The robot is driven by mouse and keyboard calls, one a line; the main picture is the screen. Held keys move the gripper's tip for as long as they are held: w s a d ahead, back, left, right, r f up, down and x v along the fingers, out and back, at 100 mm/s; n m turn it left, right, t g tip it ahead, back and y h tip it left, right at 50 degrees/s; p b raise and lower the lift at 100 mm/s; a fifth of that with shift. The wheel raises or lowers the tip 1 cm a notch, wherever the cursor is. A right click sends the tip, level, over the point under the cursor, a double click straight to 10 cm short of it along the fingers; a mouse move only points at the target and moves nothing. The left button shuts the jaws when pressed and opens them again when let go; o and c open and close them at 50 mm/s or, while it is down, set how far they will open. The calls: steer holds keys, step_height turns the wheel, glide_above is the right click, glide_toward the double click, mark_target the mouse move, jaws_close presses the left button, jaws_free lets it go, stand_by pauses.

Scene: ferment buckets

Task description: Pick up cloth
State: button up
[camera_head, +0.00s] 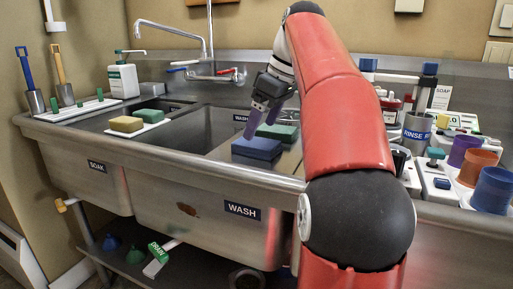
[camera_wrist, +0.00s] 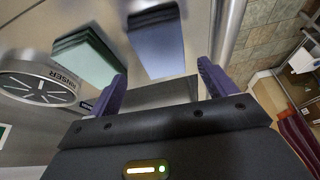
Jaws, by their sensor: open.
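A folded blue cloth (camera_head: 257,149) lies on the steel ledge beside the wash basin. A folded green cloth (camera_head: 277,132) lies just behind it. My gripper (camera_head: 264,112) is above the two cloths, pointing down, with its purple fingers apart and empty. In the wrist view the blue cloth (camera_wrist: 157,45) lies ahead of the gap between my fingers (camera_wrist: 165,85). The green cloth (camera_wrist: 88,57) is to its left, near the left finger. Neither cloth is visibly held.
The faucet (camera_head: 209,50) stands behind the basin. A grey rinse container (camera_head: 417,132) stands right of my arm, with purple (camera_head: 463,151), orange (camera_head: 478,167) and blue (camera_head: 493,189) cups nearby. Yellow (camera_head: 127,124) and green (camera_head: 150,115) sponges lie at left. My arm hides part of the sink.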

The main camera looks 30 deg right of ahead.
mark_target(255, 142)
steer(key=shift+s+b+x, duration=0.2)
steer(key=shift+b+x, duration=0.3)
steer(key=shift+x, duration=1.55)
steer(key=shift+f, duration=0.3)
steer(key=shift+c, duration=0.2)
steer(key=shift+a, duration=0.1)
steer(key=c, duration=1)
steer(key=shift+r, duration=0.1)
